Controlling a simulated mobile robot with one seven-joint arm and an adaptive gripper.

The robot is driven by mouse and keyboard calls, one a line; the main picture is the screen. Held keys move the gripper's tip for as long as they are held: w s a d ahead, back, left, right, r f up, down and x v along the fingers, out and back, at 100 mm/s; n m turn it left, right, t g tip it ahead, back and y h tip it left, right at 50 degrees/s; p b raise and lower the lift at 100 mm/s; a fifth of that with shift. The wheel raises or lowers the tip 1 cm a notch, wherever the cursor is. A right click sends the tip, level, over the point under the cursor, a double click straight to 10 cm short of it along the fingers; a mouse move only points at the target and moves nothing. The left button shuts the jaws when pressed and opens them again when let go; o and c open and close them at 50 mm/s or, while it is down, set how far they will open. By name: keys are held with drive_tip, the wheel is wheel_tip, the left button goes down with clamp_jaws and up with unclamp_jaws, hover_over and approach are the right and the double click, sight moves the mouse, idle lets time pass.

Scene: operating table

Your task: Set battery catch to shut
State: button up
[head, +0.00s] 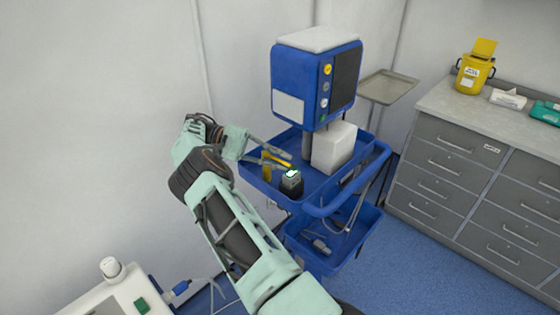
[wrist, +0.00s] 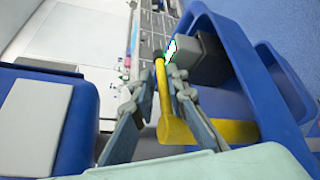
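The battery catch appears to be the yellow lever (head: 267,165) on the blue cart, beside a dark block with a lit green-white top (head: 291,183). In the wrist view the yellow lever (wrist: 171,120) runs between my two fingers, its far end near the block (wrist: 207,62). My gripper (head: 289,163) reaches in over the cart from the left. In the wrist view its fingers (wrist: 162,82) are apart, one on each side of the lever; whether either touches it I cannot tell. The lever's base is partly hidden.
A blue device (head: 298,80) stands on a post above the cart (head: 345,190), with a white box (head: 334,148) below it. The cart's raised rim lies close to the gripper. Grey drawers (head: 448,170) stand at the right, behind a strip of clear floor.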

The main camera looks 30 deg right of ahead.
drive_tip(key=shift+o, duration=1.4)
drive_tip(key=shift+w+f, duration=0.1)
drive_tip(key=shift+f, duration=0.05)
wheel_tip(320, 180, up, 7)
drive_tip(key=shift+r, duration=1.5)
